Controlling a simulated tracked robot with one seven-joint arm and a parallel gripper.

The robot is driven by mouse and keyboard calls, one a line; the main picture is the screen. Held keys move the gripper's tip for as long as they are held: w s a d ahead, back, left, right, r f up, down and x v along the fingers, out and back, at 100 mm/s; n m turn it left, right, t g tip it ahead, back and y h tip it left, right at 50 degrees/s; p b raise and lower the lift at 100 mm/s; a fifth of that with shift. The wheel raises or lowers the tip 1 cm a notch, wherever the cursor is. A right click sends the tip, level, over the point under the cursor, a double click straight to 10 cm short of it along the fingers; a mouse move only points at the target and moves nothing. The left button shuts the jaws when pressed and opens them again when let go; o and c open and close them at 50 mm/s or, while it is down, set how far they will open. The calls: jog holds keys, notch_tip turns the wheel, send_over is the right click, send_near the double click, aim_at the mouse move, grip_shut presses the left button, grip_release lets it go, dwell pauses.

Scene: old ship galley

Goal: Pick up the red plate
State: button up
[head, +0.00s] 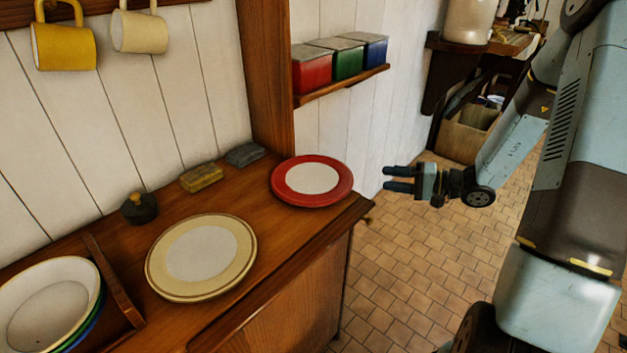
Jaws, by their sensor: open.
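The red plate (280,189) has a broad red rim and a white centre. It lies flat on the wooden counter near its right end, close to the wooden post. My gripper (386,178) is to the right of the plate, beyond the counter's end and over the tiled floor in the picture. Its two dark fingers point left toward the plate, with a gap between them and nothing held. The gripper is apart from the plate.
A cream plate (157,270) lies nearer on the counter (130,334). Stacked bowls (92,283) stand at left behind a wooden divider. A small dark pot (139,209), a yellow block (201,178) and a grey block (244,154) sit along the wall. A shelf (343,87) with canisters juts above the red plate.

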send_near(345, 171)
jog(key=a+f, duration=0.1)
jog(key=a, duration=0.3)
jog(key=shift+w+x, duration=0.2)
jog(key=shift+x, duration=0.8)
jog(key=shift+w+x, duration=0.2)
jog(key=shift+x, duration=0.8)
jog(key=shift+w+x, duration=0.2)
jog(key=shift+x, duration=0.8)
jog(key=shift+d, duration=0.15)
grip_shut()
